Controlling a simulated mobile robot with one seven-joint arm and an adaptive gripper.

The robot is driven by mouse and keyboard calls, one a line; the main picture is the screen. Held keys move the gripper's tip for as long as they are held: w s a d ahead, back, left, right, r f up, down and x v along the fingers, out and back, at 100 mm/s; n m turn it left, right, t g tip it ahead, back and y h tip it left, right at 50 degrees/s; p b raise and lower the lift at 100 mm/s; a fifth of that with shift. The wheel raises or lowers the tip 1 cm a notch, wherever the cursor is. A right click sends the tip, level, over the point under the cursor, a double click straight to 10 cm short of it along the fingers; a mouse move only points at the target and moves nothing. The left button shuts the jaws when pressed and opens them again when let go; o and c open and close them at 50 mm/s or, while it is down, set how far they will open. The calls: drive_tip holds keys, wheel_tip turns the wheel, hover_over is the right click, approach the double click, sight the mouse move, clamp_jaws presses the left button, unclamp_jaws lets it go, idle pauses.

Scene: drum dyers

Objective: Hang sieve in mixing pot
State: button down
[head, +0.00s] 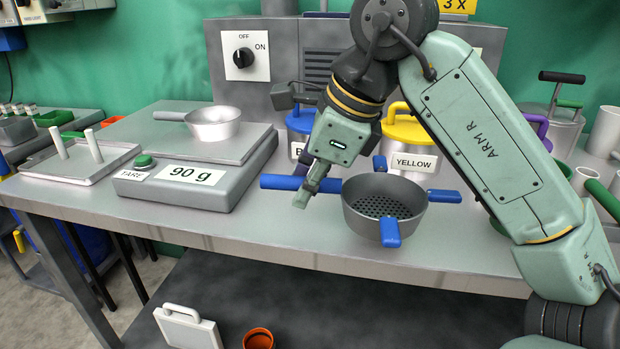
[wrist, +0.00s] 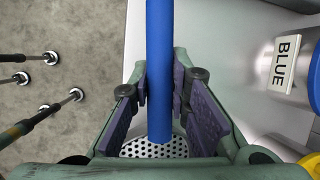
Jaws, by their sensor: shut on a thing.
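The sieve (head: 362,222) is a dark grey bowl with a perforated bottom, one long blue handle (head: 285,182) and several short blue tabs. My gripper (head: 312,188) is shut on the long handle, to the left of the bowl. In the wrist view the blue handle (wrist: 159,40) runs between the two fingers, and part of the perforated bottom (wrist: 150,148) shows below it. The sieve is upright over the table's front part; whether it touches the tabletop is hard to tell. No vessel is marked as the mixing pot, so I cannot tell which one it is.
A 90 g scale (head: 205,190) with a small pan (head: 213,124) stands left on the table (head: 290,235). Blue (head: 300,122) and yellow-lidded (head: 407,128) pots stand behind the sieve. A grey pot with a T-handle (head: 553,128) and cups stand at right. A lower shelf lies below.

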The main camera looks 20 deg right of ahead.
drive_tip(key=s+a+r+p, duration=0.3)
drive_tip(key=s+r, duration=0.3)
drive_tip(key=s, duration=0.2)
drive_tip(key=shift+a, duration=0.6)
drive_tip(key=shift+s+f, duration=0.1)
drive_tip(key=shift+f, duration=0.05)
